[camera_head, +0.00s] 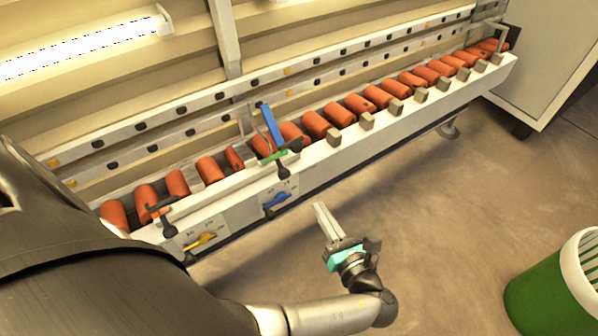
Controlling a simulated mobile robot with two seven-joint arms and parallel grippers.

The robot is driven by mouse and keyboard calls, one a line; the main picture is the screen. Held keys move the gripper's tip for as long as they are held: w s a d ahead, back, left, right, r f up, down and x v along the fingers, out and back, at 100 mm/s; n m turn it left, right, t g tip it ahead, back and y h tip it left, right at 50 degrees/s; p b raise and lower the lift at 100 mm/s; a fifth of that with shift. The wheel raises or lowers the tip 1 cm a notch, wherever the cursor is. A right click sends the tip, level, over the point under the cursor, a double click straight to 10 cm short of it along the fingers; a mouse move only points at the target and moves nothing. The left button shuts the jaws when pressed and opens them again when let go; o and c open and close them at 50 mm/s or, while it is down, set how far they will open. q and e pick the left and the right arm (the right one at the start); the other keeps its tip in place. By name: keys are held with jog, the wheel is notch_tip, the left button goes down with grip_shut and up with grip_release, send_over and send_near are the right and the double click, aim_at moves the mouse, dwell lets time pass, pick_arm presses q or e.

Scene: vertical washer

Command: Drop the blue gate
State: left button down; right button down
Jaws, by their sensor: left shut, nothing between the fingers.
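The blue gate (271,127) is a narrow blue bar at the washer's conveyor, left of the picture's middle. It stands raised and slightly tilted, above a green piece (273,156) among the orange rollers. A blue handle (275,201) sits on the white front panel below it. My left gripper (319,208) is in front of the panel, to the right of the blue handle and apart from it. Its two pale fingers are together with nothing between them. My right gripper is not in view.
The long white conveyor rail (360,135) carries a row of orange rollers. A yellow handle (200,241) is on the panel at left. A green bin (545,290) stands at lower right. The floor between is clear.

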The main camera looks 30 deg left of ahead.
pick_arm(q)
jog(key=shift+s+d+f+t+b, duration=0.2)
jog(key=shift+s+d+t+b, duration=0.15)
jog(key=shift+t+b, duration=0.1)
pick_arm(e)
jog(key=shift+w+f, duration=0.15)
pick_arm(q)
jog(key=shift+w+a, duration=0.1)
jog(key=shift+w, duration=0.05)
